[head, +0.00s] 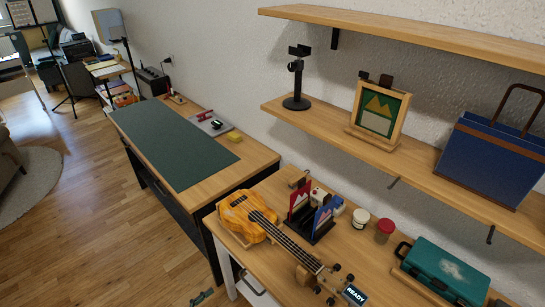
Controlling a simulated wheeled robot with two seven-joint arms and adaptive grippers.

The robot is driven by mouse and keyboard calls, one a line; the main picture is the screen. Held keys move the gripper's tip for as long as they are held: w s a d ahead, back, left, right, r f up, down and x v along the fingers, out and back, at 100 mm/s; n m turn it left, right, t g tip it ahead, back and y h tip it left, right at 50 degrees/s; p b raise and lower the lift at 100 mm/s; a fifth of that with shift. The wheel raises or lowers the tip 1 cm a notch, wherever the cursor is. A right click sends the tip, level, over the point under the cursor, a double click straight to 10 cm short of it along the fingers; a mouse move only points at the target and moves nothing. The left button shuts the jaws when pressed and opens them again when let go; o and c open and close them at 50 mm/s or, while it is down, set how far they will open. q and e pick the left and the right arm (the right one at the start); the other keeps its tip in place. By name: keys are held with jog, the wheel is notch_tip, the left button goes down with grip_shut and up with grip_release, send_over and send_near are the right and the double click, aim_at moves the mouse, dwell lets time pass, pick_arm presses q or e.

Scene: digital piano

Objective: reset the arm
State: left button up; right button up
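Neither of my arms nor grippers shows in the head view, so I cannot see whether they are open, shut or holding anything. The nearer wooden table (376,236) carries a ukulele (243,216), a dark rack (318,232) with red and blue cards, two small jars, a green case (445,268) and a small display reading "READY" (355,294).
A desk with a dark green mat (172,144) stands at the left. Above the table, a wall shelf (410,166) holds a black stand (296,80), a framed picture (379,112) and a blue bag (490,160). Wooden floor (75,215) is open at left.

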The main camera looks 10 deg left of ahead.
pick_arm(q)
jog(key=s+a+f+n+g+y+p, duration=0.25)
jog(key=s+a+f+n, duration=0.2)
jog(key=f+n, duration=0.5)
jog(key=s+a+f+n+g+y+p, duration=0.1)
jog(key=s+a+f+n+y+p, duration=0.3)
jog(key=f+n, duration=0.5)
jog(key=s+a+f+n+g+y+p, duration=0.25)
jog(key=s+f+n, duration=0.4)
jog(key=f, duration=0.35)
jog(key=s+d+f+n+g+p, duration=0.1)
jog(key=s+f+n+g, duration=0.2)
jog(key=s, duration=0.8)
jog(key=s+d+f+n+g+p, duration=0.1)
jog(key=s+f+n, duration=0.4)
jog(key=s, duration=0.7)
jog(key=s+d+f+n+g+y+p, duration=0.1)
jog(key=s+f+n+g+p, duration=0.2)
jog(key=s+n, duration=0.5)
jog(key=s+f+g, duration=0.1)
jog(key=s, duration=0.3)
jog(key=shift+s+f+g, duration=0.25)
jog(key=shift+f+g, duration=0.05)
jog(key=shift+f, duration=0.05)
pick_arm(e)
jog(key=s+d+r, duration=0.1)
jog(key=s+r, duration=0.4)
jog(key=r, duration=0.3)
jog(key=shift+s+t, duration=0.35)
jog(key=shift+t, duration=0.05)
